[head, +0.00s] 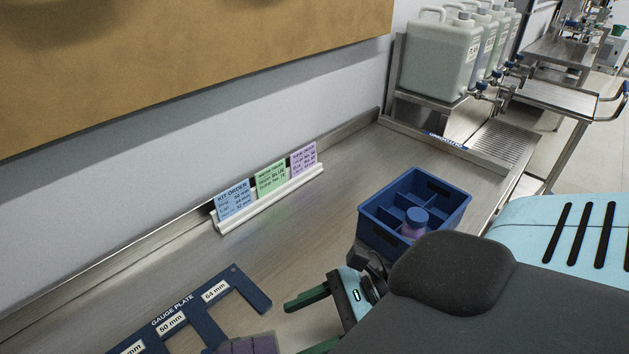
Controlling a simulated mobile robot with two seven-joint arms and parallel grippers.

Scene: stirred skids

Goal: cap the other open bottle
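No open bottle can be made out in this view. A dark purple ribbed object (250,346) is cut off by the bottom edge; I cannot tell what it is. My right gripper (298,328), with green fingers, is low over the bench, left of the crate and right of the purple object. Its fingers are apart with nothing visible between them. My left gripper is out of view.
A blue gauge plate (240,284) with slots lies at the lower left. Blue, green and purple order cards (270,178) stand in a white rail (268,200) along the wall. Large jugs with taps (440,55) stand at the back right. The mid-bench is clear.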

